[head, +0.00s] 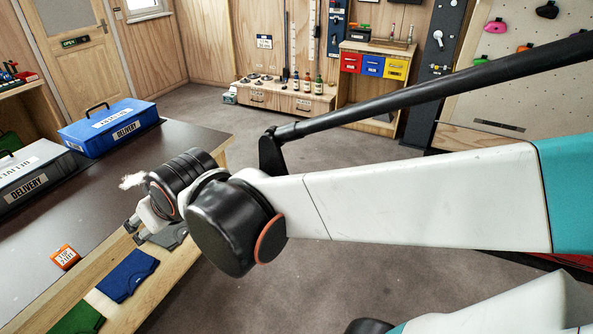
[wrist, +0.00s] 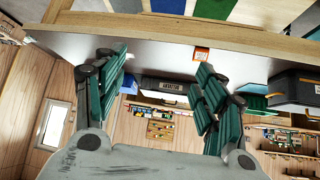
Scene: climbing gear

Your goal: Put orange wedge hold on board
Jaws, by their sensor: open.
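A small orange block with a white label (head: 65,257) lies on the dark tabletop at the lower left; it also shows in the wrist view (wrist: 201,54), near the tip of one finger. I cannot tell whether it is the wedge hold. The pale climbing board (head: 545,90) stands at the right, partly hidden by my arm. It bears pink, black and green holds and an orange shape (head: 525,47). My gripper (wrist: 160,66) is open, its green-padded fingers wide apart with nothing between them. In the head view it is over the table edge, partly hidden by my wrist.
A blue delivery box (head: 110,128) and a grey delivery box (head: 35,175) stand at the table's back left. Blue cloth (head: 127,275) and green cloth (head: 77,317) lie along its wooden front edge. The floor between table and far cabinets is clear.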

